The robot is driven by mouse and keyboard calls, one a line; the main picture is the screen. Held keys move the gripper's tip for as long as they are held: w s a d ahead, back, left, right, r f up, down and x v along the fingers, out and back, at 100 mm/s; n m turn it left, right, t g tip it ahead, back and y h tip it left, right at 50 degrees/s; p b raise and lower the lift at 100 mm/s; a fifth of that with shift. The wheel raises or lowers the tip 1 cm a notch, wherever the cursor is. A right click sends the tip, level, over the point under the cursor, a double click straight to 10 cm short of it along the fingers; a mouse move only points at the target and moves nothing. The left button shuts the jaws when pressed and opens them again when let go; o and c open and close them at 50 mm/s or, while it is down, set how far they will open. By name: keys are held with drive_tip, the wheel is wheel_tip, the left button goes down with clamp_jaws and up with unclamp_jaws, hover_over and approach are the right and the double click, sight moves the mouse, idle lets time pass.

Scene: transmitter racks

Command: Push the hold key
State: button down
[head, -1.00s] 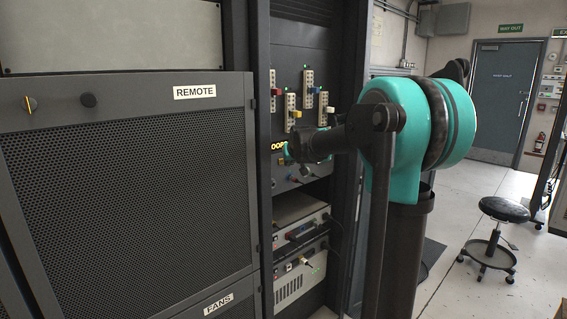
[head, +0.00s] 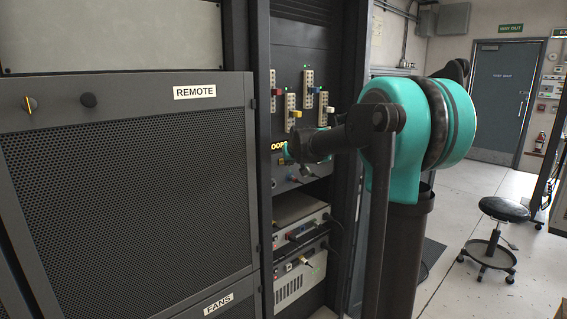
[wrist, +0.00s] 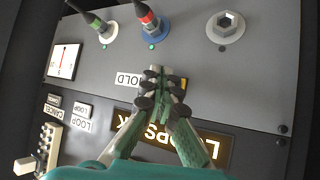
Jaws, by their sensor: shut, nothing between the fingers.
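In the wrist view the panel appears upside down. A white label reading HOLD (wrist: 129,80) is partly covered by my gripper (wrist: 162,76). My gripper is shut with nothing between its fingers, and its tips lie over the panel just right of the readable letters. Whether the tips touch the panel I cannot tell. In the head view my wrist hides most of the gripper in front of the rack.
An amber display (wrist: 205,147) lies under the fingers. A gauge (wrist: 64,61), two plugged leads (wrist: 150,24) and a hex-nut fitting (wrist: 226,27) are nearby. A mesh-fronted cabinet (head: 130,190) stands left.

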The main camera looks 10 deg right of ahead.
drive_tip(key=shift+w, duration=0.1)
idle(0.3)
drive_tip(key=shift+w+a, duration=0.25)
drive_tip(key=shift+w, duration=0.1)
idle(0.5)
drive_tip(key=shift+s+d, duration=0.25)
drive_tip(key=shift+s, duration=0.2)
drive_tip(key=s+d, duration=0.3)
drive_tip(key=s, duration=0.2)
drive_tip(key=shift+d, duration=0.3)
idle(0.3)
